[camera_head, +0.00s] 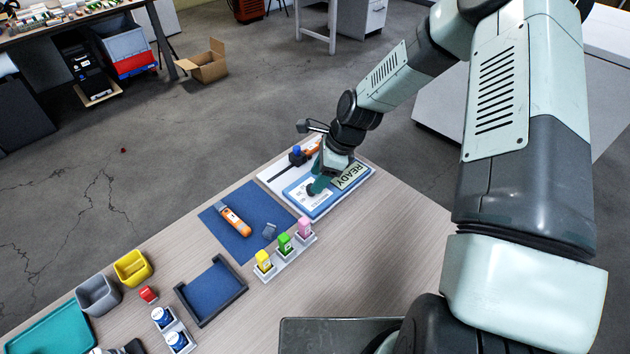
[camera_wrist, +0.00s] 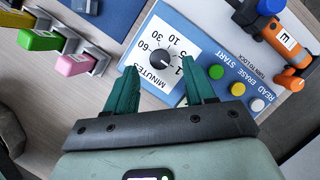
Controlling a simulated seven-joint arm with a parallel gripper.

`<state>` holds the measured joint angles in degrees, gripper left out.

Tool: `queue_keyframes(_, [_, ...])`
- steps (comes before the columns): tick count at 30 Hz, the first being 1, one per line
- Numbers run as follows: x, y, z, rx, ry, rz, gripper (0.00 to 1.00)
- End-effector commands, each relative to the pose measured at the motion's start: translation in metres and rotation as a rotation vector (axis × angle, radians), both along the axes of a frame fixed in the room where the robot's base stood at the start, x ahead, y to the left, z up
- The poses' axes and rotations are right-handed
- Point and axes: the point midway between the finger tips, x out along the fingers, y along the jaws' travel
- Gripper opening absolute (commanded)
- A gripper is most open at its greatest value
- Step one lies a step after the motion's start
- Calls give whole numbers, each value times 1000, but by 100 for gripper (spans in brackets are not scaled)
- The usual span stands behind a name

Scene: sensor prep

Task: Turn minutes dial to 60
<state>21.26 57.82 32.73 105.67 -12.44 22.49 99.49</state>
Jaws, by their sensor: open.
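The minutes dial (camera_wrist: 163,60) is a dark round knob on a white panel (camera_wrist: 154,82) marked MINUTES, with 60, 30, 10, 5 and 1 around it. Its pointer is too small to read surely. My gripper (camera_wrist: 160,68) is open, with its two teal fingers on either side of the dial in the wrist view. I cannot tell whether either finger touches it. In the head view my gripper (camera_head: 318,184) is over the blue-edged device (camera_head: 318,213) with a READY display (camera_head: 350,176), and it hides the dial.
Green (camera_wrist: 216,72), yellow (camera_wrist: 237,89) and white (camera_wrist: 257,104) buttons lie right of the dial. An orange clamp-like part (camera_wrist: 290,48) with a blue knob (camera_wrist: 269,6) stands beyond. Yellow, green and pink blocks sit in a rack (camera_head: 286,257). A blue mat (camera_head: 222,243) lies left.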

Motion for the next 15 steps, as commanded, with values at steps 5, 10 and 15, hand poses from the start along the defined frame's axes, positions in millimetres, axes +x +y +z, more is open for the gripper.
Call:
queue_keyframes(5, [0,8,-19,0,0,1,54])
queue_keyframes(10, [0,11,-25,0,-1,2,54])
queue_keyframes(15, [0,11,-25,0,-1,2,54])
